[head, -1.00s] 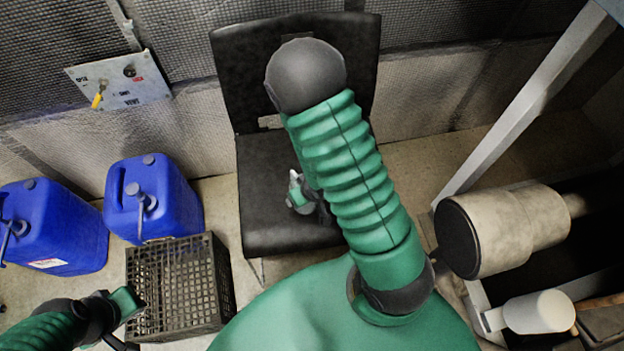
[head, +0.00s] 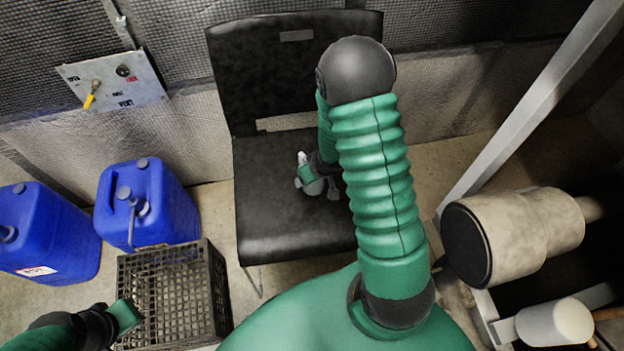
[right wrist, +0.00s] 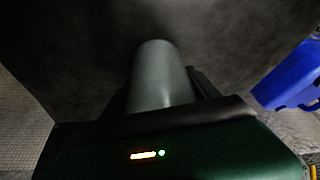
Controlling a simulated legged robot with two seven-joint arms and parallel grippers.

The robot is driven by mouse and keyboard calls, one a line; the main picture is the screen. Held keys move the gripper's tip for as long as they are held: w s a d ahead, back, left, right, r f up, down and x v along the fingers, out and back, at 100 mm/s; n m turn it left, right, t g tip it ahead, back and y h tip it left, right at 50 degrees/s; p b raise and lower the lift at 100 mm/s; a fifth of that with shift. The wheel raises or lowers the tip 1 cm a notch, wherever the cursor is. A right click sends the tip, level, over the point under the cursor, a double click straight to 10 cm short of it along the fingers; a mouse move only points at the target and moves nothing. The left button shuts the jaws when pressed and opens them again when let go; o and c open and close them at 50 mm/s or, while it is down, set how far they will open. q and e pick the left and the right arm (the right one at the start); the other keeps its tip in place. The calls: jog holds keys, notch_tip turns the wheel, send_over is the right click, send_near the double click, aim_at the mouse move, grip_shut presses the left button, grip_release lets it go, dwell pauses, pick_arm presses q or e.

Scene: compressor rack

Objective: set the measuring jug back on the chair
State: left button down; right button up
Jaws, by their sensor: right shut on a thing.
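The measuring jug (head: 313,187) shows as a small grey-green shape over the seat of the black chair (head: 275,215), partly hidden by my right gripper and forearm. In the right wrist view the jug (right wrist: 156,75) is a smooth grey cylinder held between the dark fingers, with the dark seat behind it. My right gripper (head: 318,184) is shut on it. I cannot tell whether the jug touches the seat. My left gripper (head: 122,318) is at the lower left, beside the crate and apart from the chair; its fingers do not show clearly.
A dark slatted crate (head: 222,290) stands left of the chair, with two blue jerrycans (head: 165,205) behind it. A switch panel (head: 112,80) is on the wall. Compressor parts (head: 515,235) and a slanted grey post (head: 535,100) stand at the right. The seat's left and front are clear.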

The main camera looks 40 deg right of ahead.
jog(key=shift+f, duration=0.6)
jog(key=shift+r, duration=0.15)
jog(key=shift+c, duration=0.9)
jog(key=o, duration=1.8)
jog(key=shift+c, duration=0.2)
pick_arm(q)
jog(key=shift+f, duration=0.4)
